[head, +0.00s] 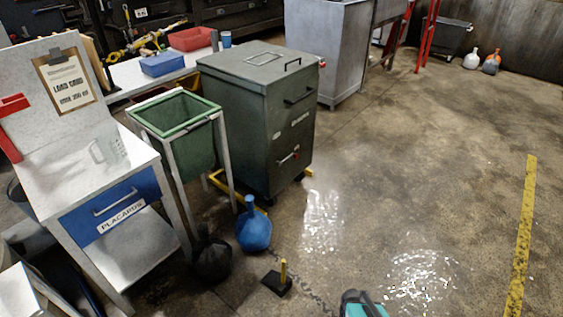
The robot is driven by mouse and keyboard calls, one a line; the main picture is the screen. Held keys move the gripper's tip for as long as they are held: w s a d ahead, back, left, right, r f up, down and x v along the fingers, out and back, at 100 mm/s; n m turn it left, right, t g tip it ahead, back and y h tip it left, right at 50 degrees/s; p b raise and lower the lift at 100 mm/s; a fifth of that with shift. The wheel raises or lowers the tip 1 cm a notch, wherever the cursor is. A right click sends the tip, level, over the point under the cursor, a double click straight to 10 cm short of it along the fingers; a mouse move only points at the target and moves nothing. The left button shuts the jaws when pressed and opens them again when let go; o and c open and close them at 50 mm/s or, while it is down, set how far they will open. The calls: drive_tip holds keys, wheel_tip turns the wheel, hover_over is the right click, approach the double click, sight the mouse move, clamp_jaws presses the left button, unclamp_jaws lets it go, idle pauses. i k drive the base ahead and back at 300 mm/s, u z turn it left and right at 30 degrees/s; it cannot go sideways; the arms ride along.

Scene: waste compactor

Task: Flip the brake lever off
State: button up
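No part is clearly marked as the brake lever. A short upright yellow lever (283,273) rises from a black block (276,284) on the floor, in front of the dark green wheeled cabinet (245,125). A small handle with a red tip (289,158) sits on the cabinet's lower front. I cannot tell which of these is the brake lever. A teal and dark part at the bottom edge may be part of my arm. No gripper fingers show.
A blue bag (254,232) and a black bag (211,260) stand left of the block. A chain (318,298) lies right of it. A green bin (184,143) and a placards table (60,190) are at left. The floor at right is clear.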

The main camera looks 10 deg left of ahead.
sight(278, 163)
drive_tip(key=z, duration=0.05)
drive_tip(key=k, duration=0.35)
drive_tip(key=u, duration=0.35)
drive_tip(key=i, duration=0.5)
drive_tip(key=u, duration=0.05)
drive_tip(key=k, duration=0.65)
drive_tip(key=u, duration=0.4)
drive_tip(key=i, duration=0.9)
drive_tip(key=u, duration=0.1)
